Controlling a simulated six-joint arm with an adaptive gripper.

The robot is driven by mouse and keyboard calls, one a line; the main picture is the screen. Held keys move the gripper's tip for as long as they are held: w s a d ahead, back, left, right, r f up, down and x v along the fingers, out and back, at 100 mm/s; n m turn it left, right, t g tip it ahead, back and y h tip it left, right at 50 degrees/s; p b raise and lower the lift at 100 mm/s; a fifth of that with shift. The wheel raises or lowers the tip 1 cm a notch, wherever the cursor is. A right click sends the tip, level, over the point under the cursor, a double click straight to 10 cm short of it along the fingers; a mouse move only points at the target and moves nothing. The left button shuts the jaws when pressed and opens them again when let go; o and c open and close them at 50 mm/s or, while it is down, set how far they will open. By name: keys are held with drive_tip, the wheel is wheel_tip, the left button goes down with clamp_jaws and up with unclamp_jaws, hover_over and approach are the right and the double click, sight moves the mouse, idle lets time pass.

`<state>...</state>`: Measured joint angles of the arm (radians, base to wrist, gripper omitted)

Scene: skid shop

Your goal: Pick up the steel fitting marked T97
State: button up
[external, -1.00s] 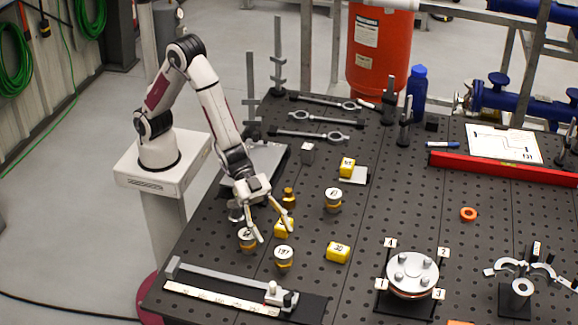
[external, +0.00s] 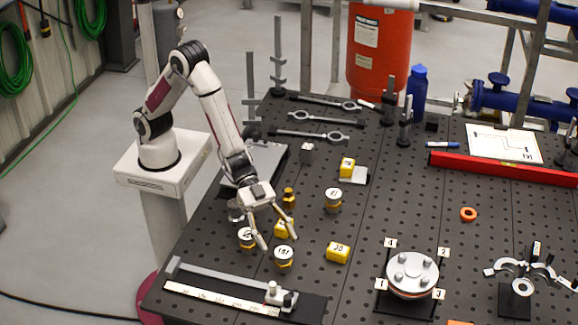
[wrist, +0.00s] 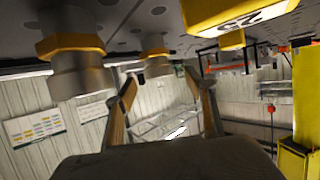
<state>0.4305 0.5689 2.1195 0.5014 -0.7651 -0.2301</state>
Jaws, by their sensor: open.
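Steel fittings with yellow collars and white tops stand upright on the black perforated table. The front one (external: 284,257) has a top mark that looks like T97 or 191, too small to be sure. Another fitting (external: 246,239) stands just left of my gripper, its mark unclear; a third (external: 333,201) stands further right. My gripper (external: 278,239) is open and empty, fingers angled down, just behind the front fitting. In the wrist view, one fitting (wrist: 156,58) shows between and beyond my open fingers (wrist: 161,78), and a larger one (wrist: 78,68) at left.
A brass fitting (external: 288,197) stands behind. A long rail fixture (external: 215,281) lies in front. A flange stand (external: 412,275) is at right.

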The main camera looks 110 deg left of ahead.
sight(280, 248)
drive_tip(key=shift+x, duration=2.6)
drive_tip(key=shift+s+d, duration=0.1)
drive_tip(key=c, duration=1.3)
